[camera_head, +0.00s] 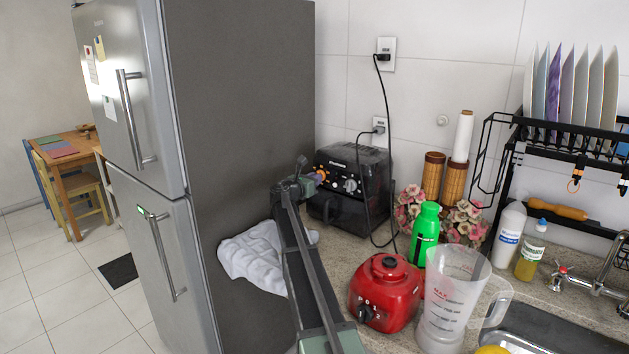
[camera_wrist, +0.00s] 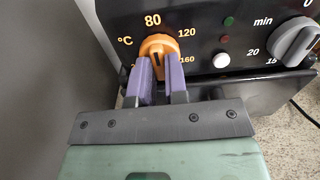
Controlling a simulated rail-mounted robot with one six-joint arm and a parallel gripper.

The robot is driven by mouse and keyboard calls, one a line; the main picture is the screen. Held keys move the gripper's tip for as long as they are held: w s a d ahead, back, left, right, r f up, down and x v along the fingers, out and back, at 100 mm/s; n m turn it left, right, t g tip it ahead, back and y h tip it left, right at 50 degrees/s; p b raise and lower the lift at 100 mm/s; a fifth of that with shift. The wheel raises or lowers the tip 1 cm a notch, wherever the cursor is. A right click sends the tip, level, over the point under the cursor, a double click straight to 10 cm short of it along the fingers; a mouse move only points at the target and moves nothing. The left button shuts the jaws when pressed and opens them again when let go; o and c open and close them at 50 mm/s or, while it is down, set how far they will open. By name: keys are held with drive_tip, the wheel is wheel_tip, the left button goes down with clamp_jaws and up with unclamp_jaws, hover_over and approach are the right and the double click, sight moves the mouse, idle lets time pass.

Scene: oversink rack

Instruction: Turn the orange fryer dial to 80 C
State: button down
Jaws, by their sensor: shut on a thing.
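The orange fryer dial (camera_wrist: 159,43) is on the black front panel of the fryer (camera_head: 338,208), under a printed 80 in the wrist view. Marks 120 and 160 are to its right. A short dark line on the dial runs roughly upright, about in line with the 80. My gripper (camera_wrist: 160,80) has its two purple fingers closed on the dial's grip, one on each side. The fingers hide part of the dial's lower edge and the marks at lower left. In the head view my gripper (camera_head: 312,180) reaches the left side of the fryer's panel.
A grey timer knob (camera_wrist: 293,43) is to the right of the dial, with small indicator lights between. The fridge (camera_head: 240,120) stands close on the left, a white cloth (camera_head: 255,256) beside my arm. A red blender base (camera_head: 385,290) and green bottle (camera_head: 425,232) stand right.

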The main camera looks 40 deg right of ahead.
drive_tip(key=c, duration=1.1)
unclamp_jaws()
drive_tip(key=shift+c, duration=0.2)
drive_tip(key=v, duration=1)
drive_tip(key=shift+s+a, duration=0.2)
drive_tip(key=shift+a, duration=0.15)
